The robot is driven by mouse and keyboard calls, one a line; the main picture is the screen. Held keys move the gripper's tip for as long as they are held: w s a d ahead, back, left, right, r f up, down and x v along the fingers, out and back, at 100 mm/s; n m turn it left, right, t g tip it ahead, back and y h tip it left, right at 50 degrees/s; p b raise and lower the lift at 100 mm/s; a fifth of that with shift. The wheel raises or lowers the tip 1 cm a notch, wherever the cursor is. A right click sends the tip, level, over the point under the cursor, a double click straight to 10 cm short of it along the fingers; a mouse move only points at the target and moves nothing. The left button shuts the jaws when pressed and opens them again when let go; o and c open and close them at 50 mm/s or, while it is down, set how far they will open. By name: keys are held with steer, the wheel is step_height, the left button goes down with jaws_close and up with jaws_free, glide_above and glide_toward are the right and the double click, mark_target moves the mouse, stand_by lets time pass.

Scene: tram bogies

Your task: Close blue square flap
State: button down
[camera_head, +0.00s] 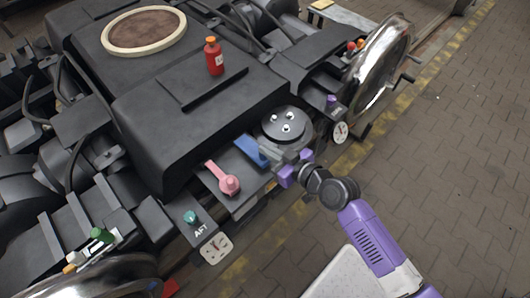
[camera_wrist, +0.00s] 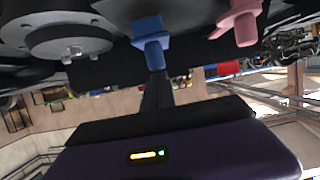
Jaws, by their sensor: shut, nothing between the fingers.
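The blue flap (camera_head: 249,150) stands tilted up from the bogie's side ledge, between the pink lever and the round black disc. In the wrist view the blue flap (camera_wrist: 151,36) is at the top centre, straight ahead of the fingers. My gripper (camera_head: 272,161) is shut and empty, with its tips close to the flap's near right side. In the wrist view its dark fingers (camera_wrist: 155,92) point up at the flap. I cannot tell whether they touch it. The gripper partly hides the flap's lower end in the head view.
A pink lever (camera_head: 225,180) is left of the flap; a round black disc (camera_head: 284,125) with bright bolts is behind it. A red bottle (camera_head: 214,60) stands on the bogie's top. A teal knob (camera_head: 190,216) and gauge (camera_head: 216,248) are front left. Paved floor (camera_head: 450,170) is clear to the right.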

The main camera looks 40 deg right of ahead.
steer(key=shift+s+f+b, duration=0.25)
steer(key=shift+f+b, duration=0.35)
steer(key=shift+s+f, duration=0.2)
steer(key=shift+f, duration=0.15)
steer(key=shift+w, duration=0.2)
steer(key=shift+w+f+b, duration=0.25)
steer(key=shift+w+b, duration=0.1)
steer(key=shift+w, duration=0.2)
steer(key=r+v, duration=0.1)
steer(key=v, duration=0.7)
steer(key=shift+w, duration=0.25)
steer(key=shift+r, duration=0.1)
